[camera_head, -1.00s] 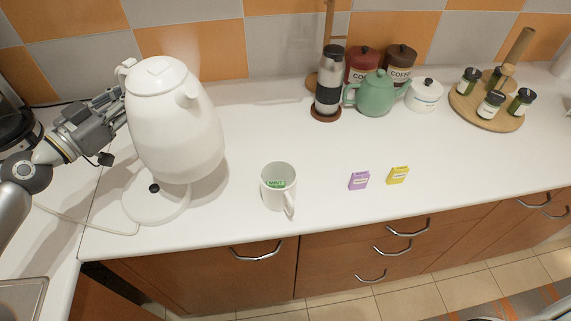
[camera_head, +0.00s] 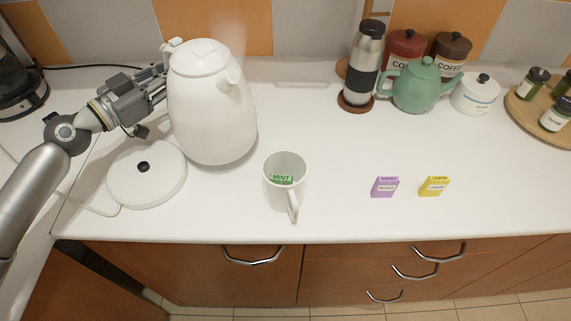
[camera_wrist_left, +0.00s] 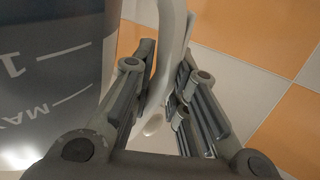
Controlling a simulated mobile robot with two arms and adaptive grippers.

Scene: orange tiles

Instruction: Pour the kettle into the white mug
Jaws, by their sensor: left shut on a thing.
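The white kettle (camera_head: 210,115) is upright, off its round white base (camera_head: 147,174), held to the right of and behind it. My left gripper (camera_head: 160,75) is shut on the kettle's handle, which runs between the fingers in the left wrist view (camera_wrist_left: 165,75). The kettle's spout points right, toward the viewer. The white mug (camera_head: 285,184) stands upright on the counter, right of and in front of the kettle. A green mint packet (camera_head: 282,180) shows inside it. My right gripper is out of view.
A purple packet (camera_head: 385,187) and a yellow packet (camera_head: 434,186) lie right of the mug. A steel flask (camera_head: 362,65), green teapot (camera_head: 414,88), canisters and a spice board (camera_head: 520,112) stand at the back right. The counter between kettle and mug is clear.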

